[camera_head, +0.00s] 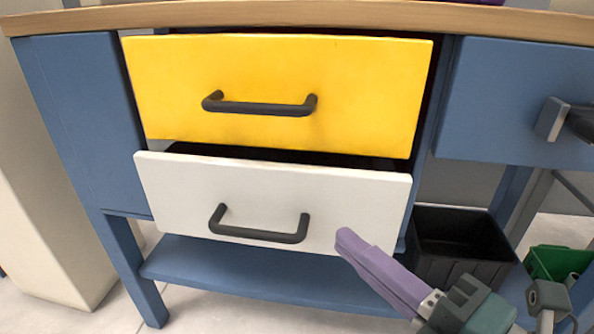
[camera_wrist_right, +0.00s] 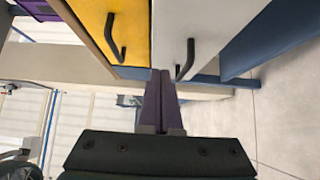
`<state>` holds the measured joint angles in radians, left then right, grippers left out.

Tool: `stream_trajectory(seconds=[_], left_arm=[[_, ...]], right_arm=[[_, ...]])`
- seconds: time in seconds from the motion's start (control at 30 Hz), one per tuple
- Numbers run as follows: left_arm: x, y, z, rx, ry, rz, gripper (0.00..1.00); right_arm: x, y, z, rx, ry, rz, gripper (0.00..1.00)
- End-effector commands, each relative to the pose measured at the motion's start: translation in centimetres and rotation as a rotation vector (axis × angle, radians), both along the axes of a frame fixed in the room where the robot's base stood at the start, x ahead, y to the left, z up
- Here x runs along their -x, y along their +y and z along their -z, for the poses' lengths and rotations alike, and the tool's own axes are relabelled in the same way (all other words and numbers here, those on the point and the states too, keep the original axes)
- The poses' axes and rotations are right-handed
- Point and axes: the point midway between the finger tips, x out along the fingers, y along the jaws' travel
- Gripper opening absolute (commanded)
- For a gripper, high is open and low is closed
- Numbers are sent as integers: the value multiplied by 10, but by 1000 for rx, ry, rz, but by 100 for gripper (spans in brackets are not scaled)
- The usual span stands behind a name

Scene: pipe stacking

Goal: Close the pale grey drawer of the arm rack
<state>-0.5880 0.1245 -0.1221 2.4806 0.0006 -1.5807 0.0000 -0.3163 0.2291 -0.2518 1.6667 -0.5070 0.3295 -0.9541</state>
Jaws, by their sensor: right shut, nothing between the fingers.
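The pale grey drawer (camera_head: 270,190) is the lower of two stacked drawers in the head view. It stands partly open, with a dark gap along its top edge. Its dark bar handle (camera_head: 258,233) is on the lower part of the front. My right gripper (camera_head: 345,238) is shut and empty, its purple fingertips at the lower right of the drawer front, right of the handle. I cannot tell whether they touch the front. The right wrist view also shows the drawer front (camera_wrist_right: 193,25) and its handle (camera_wrist_right: 186,60) beyond my closed fingers (camera_wrist_right: 160,85). My left gripper is out of view.
A yellow drawer (camera_head: 280,80) with a dark handle sits above, also protruding. A blue frame (camera_head: 70,110) surrounds both under a wooden top (camera_head: 300,14). A black bin (camera_head: 460,240) and a green bin (camera_head: 553,262) stand at the lower right, near my arm.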

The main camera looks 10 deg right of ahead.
Motion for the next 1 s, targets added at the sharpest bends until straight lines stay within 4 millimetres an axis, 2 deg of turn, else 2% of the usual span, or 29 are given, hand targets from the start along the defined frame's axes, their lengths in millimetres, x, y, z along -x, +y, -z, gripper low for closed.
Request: stream_trajectory(seconds=[0.1, 0.23, 0.43, 0.6, 1.0], left_arm=[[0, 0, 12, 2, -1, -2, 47], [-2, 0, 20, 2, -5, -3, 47], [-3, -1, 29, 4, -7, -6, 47], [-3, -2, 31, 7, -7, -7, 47], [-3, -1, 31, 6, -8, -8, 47]], right_arm=[[-25, 12, 2, -1, -6, -1, 0], [-48, 24, 2, 0, -5, -1, 0], [-74, 13, 2, 1, -4, 0, 0], [-82, 10, 1, 0, 0, 1, 0], [-84, 9, 0, 0, -1, 1, 0]])
